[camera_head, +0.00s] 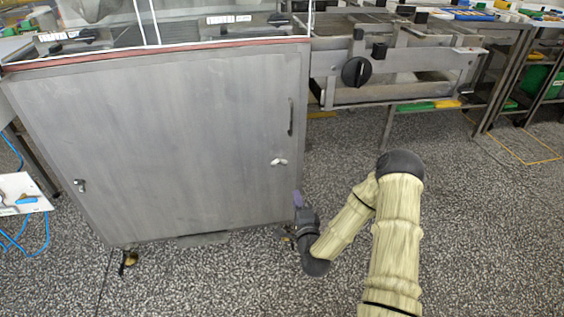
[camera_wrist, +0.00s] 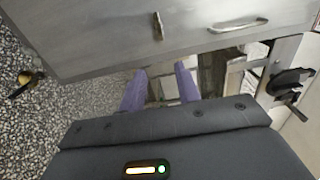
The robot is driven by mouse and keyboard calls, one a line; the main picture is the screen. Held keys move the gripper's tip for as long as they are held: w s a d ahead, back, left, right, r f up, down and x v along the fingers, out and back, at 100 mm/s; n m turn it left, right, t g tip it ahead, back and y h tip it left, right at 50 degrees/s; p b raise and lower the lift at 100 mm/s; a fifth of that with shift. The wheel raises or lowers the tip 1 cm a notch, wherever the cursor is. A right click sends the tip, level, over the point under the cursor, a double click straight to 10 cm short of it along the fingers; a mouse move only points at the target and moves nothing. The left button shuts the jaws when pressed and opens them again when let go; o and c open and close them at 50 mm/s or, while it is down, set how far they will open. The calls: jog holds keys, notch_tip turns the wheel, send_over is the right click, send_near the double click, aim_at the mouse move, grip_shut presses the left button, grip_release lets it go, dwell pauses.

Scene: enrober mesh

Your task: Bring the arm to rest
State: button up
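My arm is bent and reaches forward and left over the speckled floor in the head view. My gripper (camera_head: 298,200) is close to the lower right corner of the grey metal cabinet (camera_head: 165,140); whether it touches cannot be told. In the wrist view, the two purple fingers of my gripper (camera_wrist: 162,88) stand apart with a gap between them. Nothing is held in the gap. The cabinet also shows across the top of the wrist view (camera_wrist: 110,35), with its latch and handle.
A steel conveyor frame with a black knob (camera_head: 356,71) stands right of the cabinet. Shelving with green bins (camera_head: 537,79) is at the far right. A white board with blue cables (camera_head: 22,193) is at the left. Speckled floor (camera_head: 480,230) is clear at the right.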

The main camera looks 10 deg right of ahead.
jog(key=s+a+r+n+g+p, duration=0.1)
jog(key=s+r+n+g+p, duration=0.1)
jog(key=s+r+n+g, duration=0.85)
jog(key=s+a+r+n+g+p, duration=0.15)
jog(key=s+r+n+g, duration=0.5)
jog(key=s, duration=0.65)
notch_tip(320, 180, up, 35)
jog(key=n+t+p, duration=0.1)
jog(key=p, duration=3.6)
jog(key=shift+w+d+r+t, duration=0.15)
jog(key=shift+w+d+t, duration=0.1)
jog(key=shift+t, duration=0.05)
